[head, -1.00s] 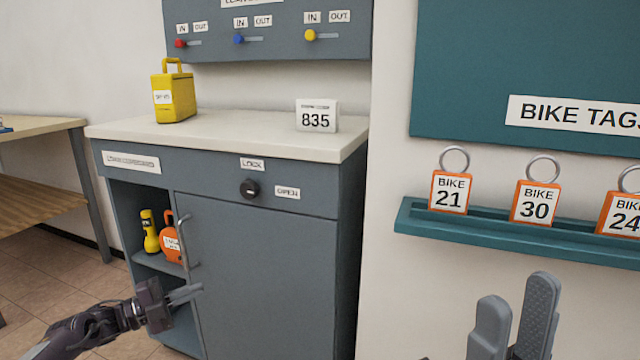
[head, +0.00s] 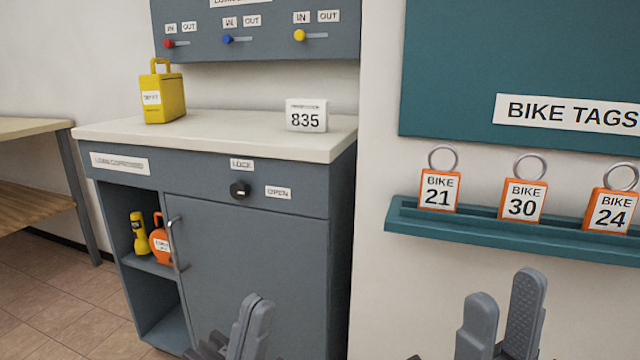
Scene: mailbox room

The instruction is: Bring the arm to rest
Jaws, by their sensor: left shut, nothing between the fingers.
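My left gripper (head: 249,328) is at the bottom of the head view, in front of the grey cabinet's door. Its two fingers point up, lie together and hold nothing. My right gripper (head: 500,315) is at the bottom right, in front of the bare wall below the tag shelf. Its fingers point up with a gap between them, and nothing shows in the gap. Both arms are mostly out of view below the picture.
A yellow case (head: 163,98) and an 835 sign (head: 306,116) stand on top. Bike tags (head: 440,190) sit on the teal shelf (head: 480,230).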

